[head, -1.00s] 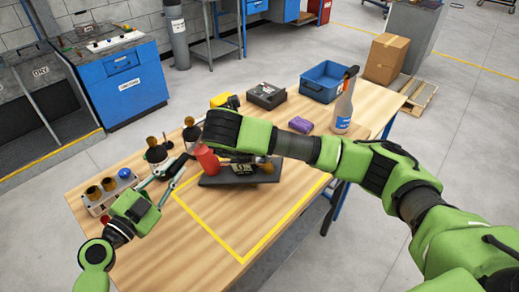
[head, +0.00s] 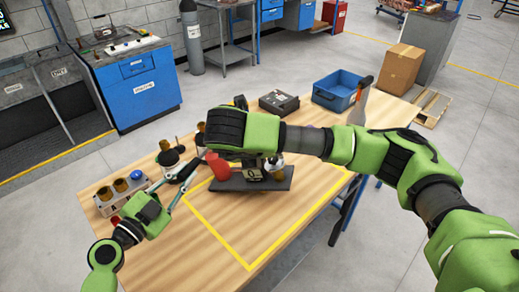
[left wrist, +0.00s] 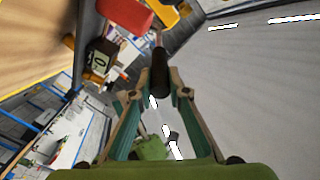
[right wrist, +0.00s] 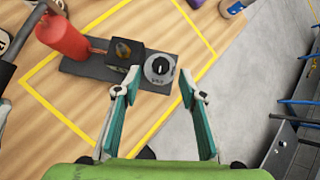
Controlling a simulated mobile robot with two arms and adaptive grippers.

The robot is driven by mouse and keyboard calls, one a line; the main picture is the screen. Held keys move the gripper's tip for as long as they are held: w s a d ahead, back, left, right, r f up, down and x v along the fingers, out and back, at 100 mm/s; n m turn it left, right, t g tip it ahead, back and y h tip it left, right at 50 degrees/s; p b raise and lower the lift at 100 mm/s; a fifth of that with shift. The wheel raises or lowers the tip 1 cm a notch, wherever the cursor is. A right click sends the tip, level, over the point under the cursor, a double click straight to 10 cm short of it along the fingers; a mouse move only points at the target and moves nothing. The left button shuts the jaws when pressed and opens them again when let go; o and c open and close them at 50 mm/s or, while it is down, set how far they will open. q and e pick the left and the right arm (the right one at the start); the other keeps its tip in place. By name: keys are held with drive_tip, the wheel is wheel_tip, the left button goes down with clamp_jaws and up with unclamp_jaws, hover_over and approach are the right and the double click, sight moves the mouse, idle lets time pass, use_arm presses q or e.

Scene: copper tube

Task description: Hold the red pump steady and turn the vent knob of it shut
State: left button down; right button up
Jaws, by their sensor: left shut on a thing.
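The red pump (head: 220,169) stands on a dark base plate on the wooden table; its red body also shows in the right wrist view (right wrist: 65,38). Beside it on the plate is a dark block (right wrist: 124,55) with a round grey vent knob (right wrist: 160,68) carrying a black pointer. My left gripper (left wrist: 158,92) is shut on a dark round handle (left wrist: 160,72), left of the red body in the head view. My right gripper (right wrist: 158,90) is open and empty, with the knob ahead of its fingertips. In the head view its fingers are hidden behind my arm.
A rack with brass and blue caps (head: 120,188) is at the table's left. A black box (head: 278,101), a blue bin (head: 338,90) and a bottle (head: 360,105) stand at the back. The yellow-outlined front area is clear.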

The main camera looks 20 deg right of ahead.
drive_tip(key=v, duration=0.7)
drive_tip(key=shift+s+r, duration=0.25)
drive_tip(key=shift+a, duration=0.15)
use_arm(q)
drive_tip(key=c, duration=1.9)
unclamp_jaws()
drive_tip(key=shift+a, duration=0.1)
